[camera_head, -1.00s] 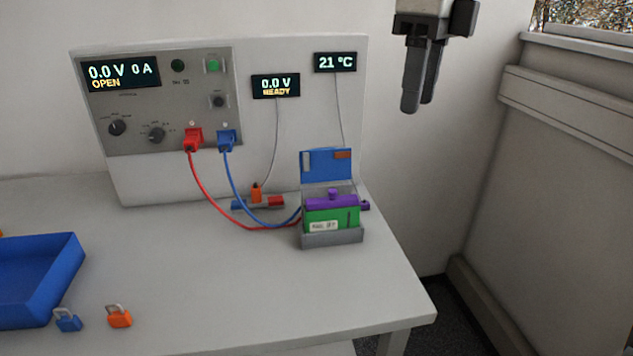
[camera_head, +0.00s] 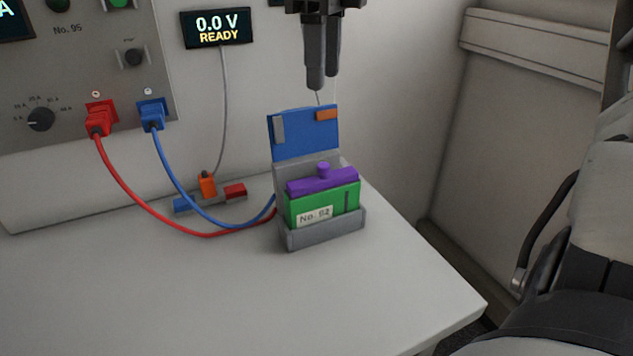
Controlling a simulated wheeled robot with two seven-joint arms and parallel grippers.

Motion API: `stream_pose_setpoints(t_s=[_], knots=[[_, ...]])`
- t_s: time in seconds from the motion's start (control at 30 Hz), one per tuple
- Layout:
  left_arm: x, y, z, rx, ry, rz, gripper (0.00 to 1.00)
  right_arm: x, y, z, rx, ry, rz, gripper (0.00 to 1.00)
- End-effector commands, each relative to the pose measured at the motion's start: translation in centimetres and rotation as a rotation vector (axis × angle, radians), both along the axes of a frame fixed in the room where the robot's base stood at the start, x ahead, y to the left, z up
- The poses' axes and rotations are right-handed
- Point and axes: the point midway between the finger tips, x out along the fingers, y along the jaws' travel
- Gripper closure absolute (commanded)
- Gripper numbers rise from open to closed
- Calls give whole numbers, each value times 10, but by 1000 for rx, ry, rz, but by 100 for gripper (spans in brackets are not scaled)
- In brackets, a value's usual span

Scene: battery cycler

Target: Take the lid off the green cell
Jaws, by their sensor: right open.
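The green cell (camera_head: 335,205) sits in a grey holder (camera_head: 325,237) near the right side of the table. It has a white label that reads about "No. 92". My left gripper is not in view.
A blue panel (camera_head: 303,135) stands up behind the cell. Red (camera_head: 150,212) and blue (camera_head: 185,190) cables run from the cycler (camera_head: 75,75) to the holder. A probe rest (camera_head: 210,195) lies to the left. The table front (camera_head: 240,300) is clear.

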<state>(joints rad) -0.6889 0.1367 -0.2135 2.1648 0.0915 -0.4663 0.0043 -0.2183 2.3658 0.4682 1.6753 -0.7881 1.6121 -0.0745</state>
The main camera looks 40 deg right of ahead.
Motion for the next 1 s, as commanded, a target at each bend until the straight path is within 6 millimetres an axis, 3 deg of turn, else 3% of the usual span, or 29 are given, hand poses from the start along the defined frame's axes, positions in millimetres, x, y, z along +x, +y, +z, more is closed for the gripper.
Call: stream_pose_setpoints(t_s=[0.1,0.3,1.0], knots=[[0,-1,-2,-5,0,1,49,-1,0,-29,3,6,1,58],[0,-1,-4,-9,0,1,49,-1,0,-68,1,5,2,58],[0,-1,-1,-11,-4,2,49,-1,0,-138,0,0,-2,58]])
